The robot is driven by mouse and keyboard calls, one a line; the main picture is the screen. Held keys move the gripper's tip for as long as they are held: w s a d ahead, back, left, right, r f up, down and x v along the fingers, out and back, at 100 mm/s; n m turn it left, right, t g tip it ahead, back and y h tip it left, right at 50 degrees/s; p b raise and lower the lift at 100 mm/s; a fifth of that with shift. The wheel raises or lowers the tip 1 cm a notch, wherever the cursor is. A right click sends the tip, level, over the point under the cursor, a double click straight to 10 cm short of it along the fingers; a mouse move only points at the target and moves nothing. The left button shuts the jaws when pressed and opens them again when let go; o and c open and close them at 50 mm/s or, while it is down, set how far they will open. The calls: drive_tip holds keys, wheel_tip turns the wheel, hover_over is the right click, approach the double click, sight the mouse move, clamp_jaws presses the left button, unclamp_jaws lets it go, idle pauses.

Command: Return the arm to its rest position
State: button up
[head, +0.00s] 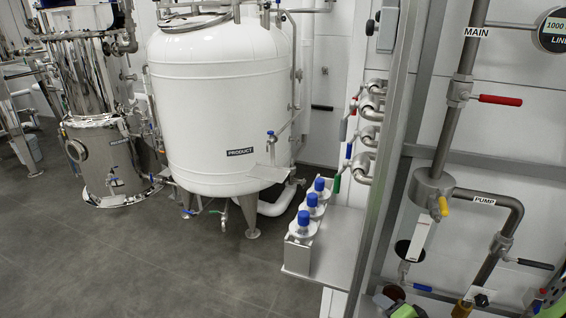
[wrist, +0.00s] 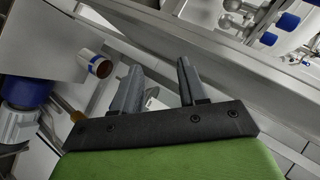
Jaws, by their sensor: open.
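My gripper (wrist: 156,75) shows in the wrist view, with its two dark grey fingers apart on a black bar and a green body behind. Nothing is held between the fingers. In the head view a green and dark part at the bottom edge, right of centre, looks like my gripper (head: 394,296), mostly cut off by the frame. It is low, near the foot of the grey metal upright (head: 375,190). The rest of my arm is largely out of view, so its posture cannot be told.
Blue-capped containers (head: 312,205) stand on a metal shelf (head: 335,250). Behind is the white PRODUCT tank (head: 225,105). Pipes with a red-handled MAIN valve (head: 500,100) and a PUMP line (head: 510,215) are at right. A small brown-ended cylinder (wrist: 100,66) is near the left finger. Floor at left is clear.

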drive_tip(key=s+a+r+n+g+y+p, duration=0.1)
drive_tip(key=s+a+r+n+g, duration=0.35)
drive_tip(key=a+r+n, duration=0.65)
drive_tip(key=s+a+r+g+h+p, duration=0.1)
drive_tip(key=s+a+r+h, duration=0.1)
drive_tip(key=s+r, duration=1)
drive_tip(key=s+a, duration=0.1)
drive_tip(key=s, duration=0.2)
drive_tip(key=shift+s+h, duration=0.2)
drive_tip(key=shift+h, duration=0.2)
drive_tip(key=shift+o, duration=0.2)
drive_tip(key=shift+a, duration=0.1)
